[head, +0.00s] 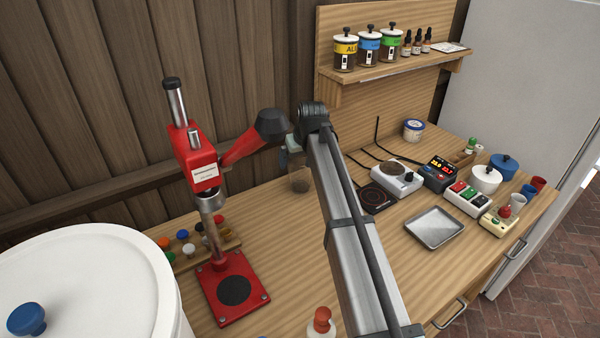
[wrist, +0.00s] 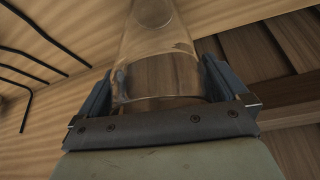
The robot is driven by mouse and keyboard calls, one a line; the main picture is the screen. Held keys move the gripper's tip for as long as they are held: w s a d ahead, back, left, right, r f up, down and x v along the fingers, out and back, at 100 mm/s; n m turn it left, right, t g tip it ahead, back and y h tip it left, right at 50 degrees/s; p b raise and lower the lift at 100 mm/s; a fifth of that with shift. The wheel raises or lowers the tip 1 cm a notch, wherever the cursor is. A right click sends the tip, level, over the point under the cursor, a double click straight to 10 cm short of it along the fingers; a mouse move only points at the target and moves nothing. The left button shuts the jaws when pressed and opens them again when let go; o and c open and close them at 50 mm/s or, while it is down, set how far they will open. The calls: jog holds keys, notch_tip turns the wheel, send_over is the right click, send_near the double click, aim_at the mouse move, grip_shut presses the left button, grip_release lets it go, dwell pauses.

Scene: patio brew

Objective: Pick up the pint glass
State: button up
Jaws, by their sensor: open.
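The pint glass (wrist: 158,60) is clear and fills the space between my fingers in the wrist view. In the head view the pint glass (head: 300,181) shows faintly beside my arm, near the back of the bench. My gripper (wrist: 158,88) is open, with one finger on each side of the glass. I cannot tell whether either finger touches it. In the head view my gripper (head: 293,158) is small and partly hidden by my arm.
A red bottle capper (head: 220,200) stands left of the glass, its lever reaching toward my arm. A white bucket (head: 95,285) is at front left. A shelf (head: 390,72) hangs behind.

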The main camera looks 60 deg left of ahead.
jog(key=c, duration=1)
jog(key=shift+o, duration=0.2)
